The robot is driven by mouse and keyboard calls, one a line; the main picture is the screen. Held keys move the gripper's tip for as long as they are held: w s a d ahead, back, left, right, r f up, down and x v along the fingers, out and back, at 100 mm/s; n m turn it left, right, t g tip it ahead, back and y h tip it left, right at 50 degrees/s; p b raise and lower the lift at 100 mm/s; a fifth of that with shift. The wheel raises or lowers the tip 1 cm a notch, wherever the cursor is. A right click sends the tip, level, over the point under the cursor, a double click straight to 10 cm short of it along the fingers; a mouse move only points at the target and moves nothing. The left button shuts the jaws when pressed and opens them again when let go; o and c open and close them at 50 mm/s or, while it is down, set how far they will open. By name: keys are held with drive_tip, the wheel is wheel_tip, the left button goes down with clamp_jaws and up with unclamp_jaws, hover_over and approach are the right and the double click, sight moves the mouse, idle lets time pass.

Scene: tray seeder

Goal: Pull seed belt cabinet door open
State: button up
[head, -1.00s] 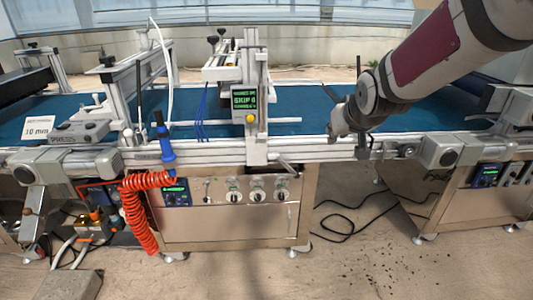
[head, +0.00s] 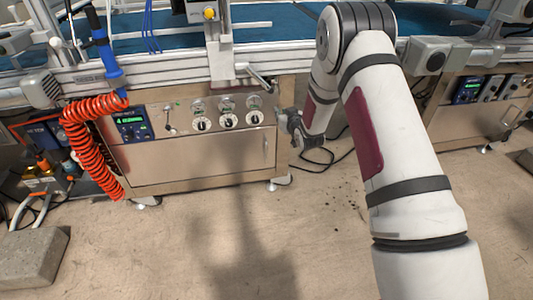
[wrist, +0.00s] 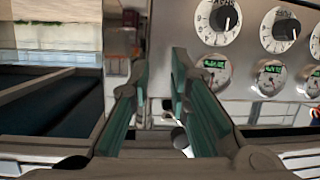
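The seed belt cabinet is a steel box under the conveyor. Its door (head: 195,162) is a plain, shiny panel below the row of knobs, and it looks shut. A small upright handle (head: 265,148) shows faintly near the door's right edge. My gripper (head: 287,122) is at the cabinet's upper right corner, beside the knobs and above the handle's height. In the wrist view my gripper (wrist: 160,82) is open, with its two green-lined fingers apart. A small dark part shows in the gap; I cannot tell whether it lies between the fingers or behind them.
Round dials and knobs (head: 227,121) sit just left of my gripper. A metal crank lever (head: 260,78) sticks out above it. A red coiled hose (head: 88,150) hangs at the cabinet's left. A concrete block (head: 32,255) lies at lower left. The floor before the door is clear.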

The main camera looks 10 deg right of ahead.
wheel_tip(320, 180, down, 12)
drive_tip(key=s+t+y, duration=0.1)
drive_tip(key=s, duration=0.1)
drive_tip(key=t+y, duration=0.1)
drive_tip(key=t, duration=0.1)
approach(267, 150)
drive_tip(key=w+b, duration=0.2)
drive_tip(key=w, duration=0.1)
drive_tip(key=w+a+b, duration=0.1)
drive_tip(key=w+b, duration=0.1)
drive_tip(key=w, duration=0.2)
drive_tip(key=w+b, duration=0.2)
drive_tip(key=w, duration=0.1)
drive_tip(key=shift+w+a+f, duration=0.1)
drive_tip(key=shift+w+a, duration=0.15)
drive_tip(key=shift+a, duration=0.15)
clamp_jaws()
